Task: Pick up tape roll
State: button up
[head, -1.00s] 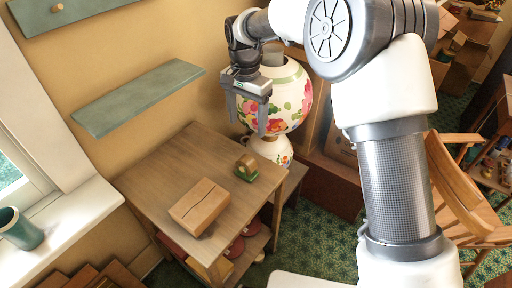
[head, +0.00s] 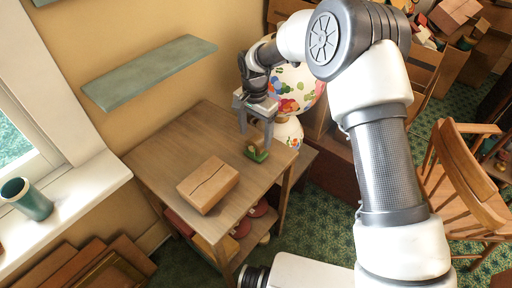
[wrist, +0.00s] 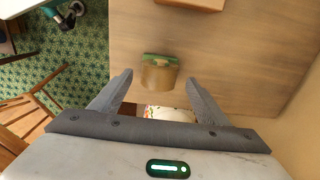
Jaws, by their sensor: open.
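The tape roll (head: 257,149) is a small brown roll on a green dispenser base, standing on the wooden table near its right edge. In the wrist view the tape roll (wrist: 159,74) lies just beyond the fingertips, roughly centred between them. My gripper (head: 256,128) is open and points down, above and close to the tape roll in the head view. In the wrist view my gripper (wrist: 157,84) has its two fingers wide apart with nothing held. The fingers partly cover the tape roll in the head view.
A cardboard box (head: 208,185) sits on the table (head: 165,150) to the left of the tape roll. A flowered lamp (head: 297,92) stands close behind my gripper. A green shelf (head: 150,72) is on the wall. The table's left part is clear.

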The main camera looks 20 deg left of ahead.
aim_at(256, 138)
notch_tip(256, 138, down, 5)
jog(key=shift+w+d+r, duration=0.1)
jog(key=c, duration=1.2)
jog(key=shift+r, duration=5.1)
